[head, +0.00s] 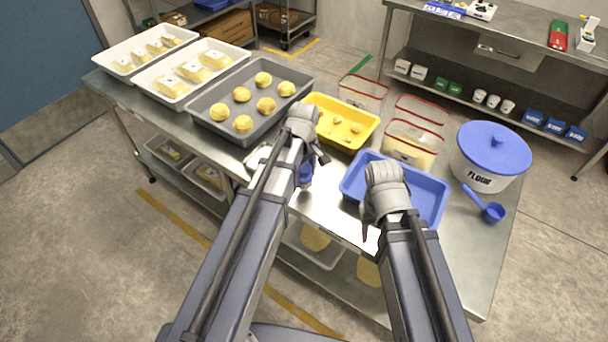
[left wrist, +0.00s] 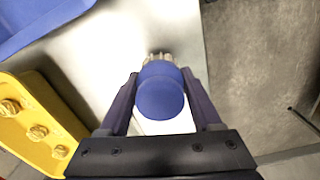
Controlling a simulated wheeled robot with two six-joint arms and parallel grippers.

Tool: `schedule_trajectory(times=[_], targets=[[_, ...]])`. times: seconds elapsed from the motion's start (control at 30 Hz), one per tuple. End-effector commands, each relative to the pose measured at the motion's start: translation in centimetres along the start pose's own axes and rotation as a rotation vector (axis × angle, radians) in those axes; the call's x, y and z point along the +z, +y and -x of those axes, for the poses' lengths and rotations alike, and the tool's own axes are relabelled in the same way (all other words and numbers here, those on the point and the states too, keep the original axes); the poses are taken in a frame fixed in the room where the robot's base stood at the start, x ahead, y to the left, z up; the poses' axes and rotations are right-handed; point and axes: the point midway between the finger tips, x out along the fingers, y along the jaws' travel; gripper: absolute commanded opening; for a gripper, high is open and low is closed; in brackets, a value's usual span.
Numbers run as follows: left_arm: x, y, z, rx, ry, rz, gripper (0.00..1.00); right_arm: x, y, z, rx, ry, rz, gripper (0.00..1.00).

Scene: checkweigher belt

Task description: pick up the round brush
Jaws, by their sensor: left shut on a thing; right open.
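The round brush (left wrist: 160,92) has a smooth blue body, with pale bristles showing at its far edge in the left wrist view. My left gripper (left wrist: 161,84) has one finger on each side of the blue body and is shut on it. In the head view the brush (head: 306,174) shows as a small blue patch below my left gripper (head: 314,162), near the table's front edge. Whether it still touches the table is unclear.
A yellow tray (head: 370,117) with dough pieces and a grey tray (head: 297,67) with dough balls lie behind my left gripper. The blue tray (head: 433,190) is to the right, beside a flour tub (head: 489,160) and blue scoop (head: 486,205). Clear red-rimmed containers (head: 412,143) stand behind.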

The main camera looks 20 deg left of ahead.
Motion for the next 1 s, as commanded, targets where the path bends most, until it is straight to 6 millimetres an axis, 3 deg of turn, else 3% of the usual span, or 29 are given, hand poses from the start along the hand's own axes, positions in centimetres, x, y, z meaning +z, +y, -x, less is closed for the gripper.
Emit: schedule_trajectory(times=[0.03, 0.33, 0.77, 0.8, 1.0], targets=[[0.0, 0.0, 1.6, 0.0, 0.0, 0.0, 0.09, 0.1, 0.1, 1.6, 0.0, 0.0, 0.0, 0.5], [0.0, 0.0, 5.9, 0.0, 0.0, 0.0, 0.09, 0.3, 0.6, 5.9, 0.0, 0.0, 0.0, 0.5], [0.0, 0.0, 6.7, 0.0, 0.0, 0.0, 0.09, 0.4, 0.6, 6.6, 0.0, 0.0, 0.0, 0.5], [0.0, 0.0, 6.7, 0.0, 0.0, 0.0, 0.62, 0.4, 0.6, 6.6, 0.0, 0.0, 0.0, 0.5], [0.0, 0.0, 6.7, 0.0, 0.0, 0.0, 0.39, 0.4, 0.6, 6.6, 0.0, 0.0, 0.0, 0.5]])
